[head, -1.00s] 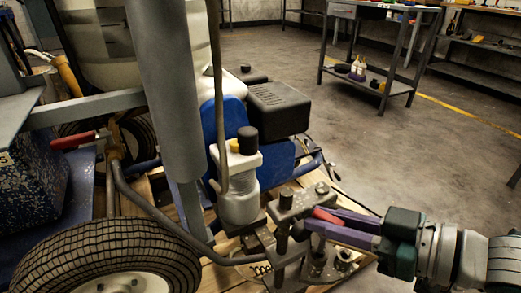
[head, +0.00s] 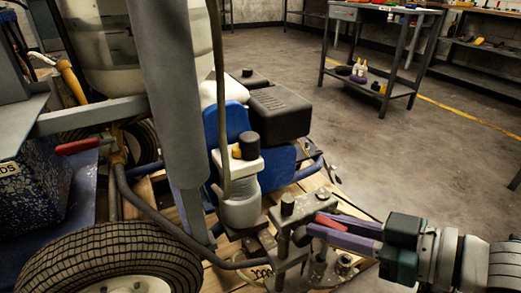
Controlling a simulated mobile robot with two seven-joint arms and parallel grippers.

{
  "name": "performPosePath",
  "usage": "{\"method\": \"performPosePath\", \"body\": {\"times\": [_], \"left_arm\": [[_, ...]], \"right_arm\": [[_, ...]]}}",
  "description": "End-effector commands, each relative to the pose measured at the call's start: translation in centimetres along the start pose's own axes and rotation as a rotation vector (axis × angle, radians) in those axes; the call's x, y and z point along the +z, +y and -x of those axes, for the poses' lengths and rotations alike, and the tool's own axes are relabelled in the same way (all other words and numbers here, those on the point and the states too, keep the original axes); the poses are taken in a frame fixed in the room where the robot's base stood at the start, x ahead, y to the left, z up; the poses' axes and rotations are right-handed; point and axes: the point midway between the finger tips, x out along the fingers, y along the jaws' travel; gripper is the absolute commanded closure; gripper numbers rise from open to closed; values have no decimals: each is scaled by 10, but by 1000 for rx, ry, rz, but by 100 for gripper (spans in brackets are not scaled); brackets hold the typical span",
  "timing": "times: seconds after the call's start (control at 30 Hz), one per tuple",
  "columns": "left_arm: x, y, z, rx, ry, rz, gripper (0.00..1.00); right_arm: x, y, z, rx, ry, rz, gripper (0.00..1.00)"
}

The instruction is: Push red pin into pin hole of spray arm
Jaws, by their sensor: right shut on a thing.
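The red pin (head: 328,221) is a small red piece at the front right of the line striper. It lies at the purple fingers of my right gripper (head: 316,229), which is shut on it. The fingers reach in from the right, beside the grey metal spray arm bracket (head: 298,213) with its dark knobs and bolts. The pin hole is not clear to see, and the pin's inner end is hidden, so I cannot tell whether it is in the hole. My left gripper is not in view.
A wooden pallet lies underneath. The concrete floor (head: 400,150) to the right is open, up to a metal cart (head: 387,87).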

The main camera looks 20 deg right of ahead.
Motion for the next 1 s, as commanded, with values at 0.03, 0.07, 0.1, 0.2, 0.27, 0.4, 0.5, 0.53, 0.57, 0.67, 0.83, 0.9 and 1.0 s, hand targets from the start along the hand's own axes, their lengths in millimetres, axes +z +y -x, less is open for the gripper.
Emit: {"method": "performPosePath", "body": {"times": [0.03, 0.07, 0.1, 0.2, 0.27, 0.4, 0.5, 0.53, 0.57, 0.67, 0.83, 0.9, 1.0], "left_arm": [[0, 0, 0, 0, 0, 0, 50], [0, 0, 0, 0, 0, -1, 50], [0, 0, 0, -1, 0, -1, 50], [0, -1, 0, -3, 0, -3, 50], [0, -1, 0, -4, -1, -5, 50], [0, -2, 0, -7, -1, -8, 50], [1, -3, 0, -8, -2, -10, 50], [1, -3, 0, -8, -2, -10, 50], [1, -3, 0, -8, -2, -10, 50], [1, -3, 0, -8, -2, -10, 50], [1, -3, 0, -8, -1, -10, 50], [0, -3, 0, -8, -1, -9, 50], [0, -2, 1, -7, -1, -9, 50]], "right_arm": [[-1, 0, 0, 0, 3, 0, 100], [-1, 0, 0, 0, 4, 0, 100], [-1, 0, 0, 0, 4, 0, 77], [-2, 0, -1, -1, 6, 0, 66], [-2, 0, -1, -1, 6, 0, 59], [-2, 0, -1, -1, 7, 0, 46], [-3, 0, -1, -1, 7, 0, 46], [-3, 0, -1, -1, 7, 0, 46], [-3, 0, -1, -1, 8, 0, 46], [-3, 0, -1, -1, 7, 0, 35], [-3, 0, -1, -1, 7, 0, 26], [-3, 0, -1, -1, 8, 0, 26], [-3, 0, 0, -1, 7, 0, 26]]}}
